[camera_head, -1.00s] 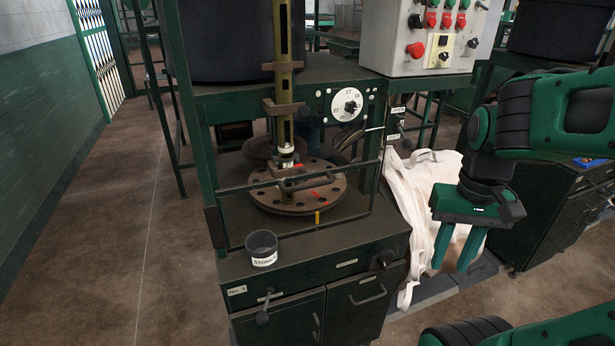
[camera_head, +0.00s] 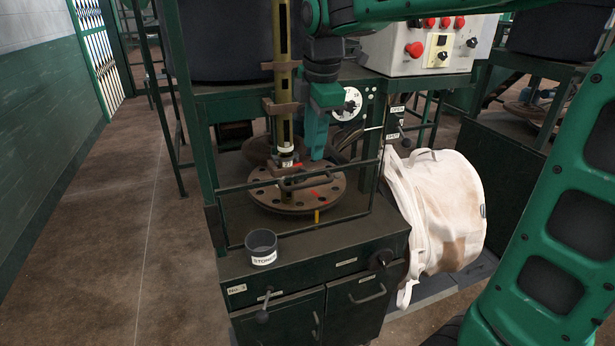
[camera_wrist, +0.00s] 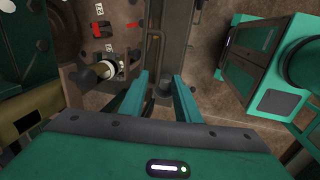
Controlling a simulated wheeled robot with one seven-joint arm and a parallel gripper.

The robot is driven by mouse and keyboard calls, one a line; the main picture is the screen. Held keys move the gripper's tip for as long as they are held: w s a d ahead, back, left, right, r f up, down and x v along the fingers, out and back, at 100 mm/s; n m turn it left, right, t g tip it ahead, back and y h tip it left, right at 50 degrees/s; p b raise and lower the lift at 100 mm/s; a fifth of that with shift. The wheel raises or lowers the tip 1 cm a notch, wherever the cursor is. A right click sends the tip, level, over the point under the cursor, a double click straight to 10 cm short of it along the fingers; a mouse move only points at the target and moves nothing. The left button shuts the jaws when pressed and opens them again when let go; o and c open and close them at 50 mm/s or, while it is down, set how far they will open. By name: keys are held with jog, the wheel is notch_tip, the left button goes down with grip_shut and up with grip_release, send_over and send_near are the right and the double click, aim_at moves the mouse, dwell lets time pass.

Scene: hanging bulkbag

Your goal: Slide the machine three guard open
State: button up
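The machine three guard (camera_head: 343,228) is a thin dark rail frame across the front of the machine labelled No. 3. A dark bar handle (camera_head: 305,183) shows at its upper rail, in front of the round drilled plate (camera_head: 296,198). The guard stands across the work area. My gripper (camera_head: 316,156) points down above the right part of the plate, close to the handle in the picture; their depth gap is unclear. In the wrist view my gripper (camera_wrist: 162,78) has its two teal fingers apart, with nothing held. A narrow dark bar, likely the handle, shows just beyond the fingertips.
A dark cup (camera_head: 262,248) labelled STONES stands on the bench front left. A tall brass-coloured post (camera_head: 283,80) rises left of my gripper. A white bulk bag (camera_head: 440,205) is on the right. A control box (camera_head: 425,45) stands behind. Open floor lies left.

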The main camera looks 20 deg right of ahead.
aim_at(309, 184)
jog(key=f, duration=0.3)
jog(key=w+f, duration=0.1)
jog(key=f, duration=0.3)
jog(key=w+f, duration=0.1)
jog(key=f, duration=0.2)
jog(key=shift+w+f, duration=0.1)
jog(key=shift+f, duration=0.1)
jog(key=shift+c, duration=0.5)
grip_shut()
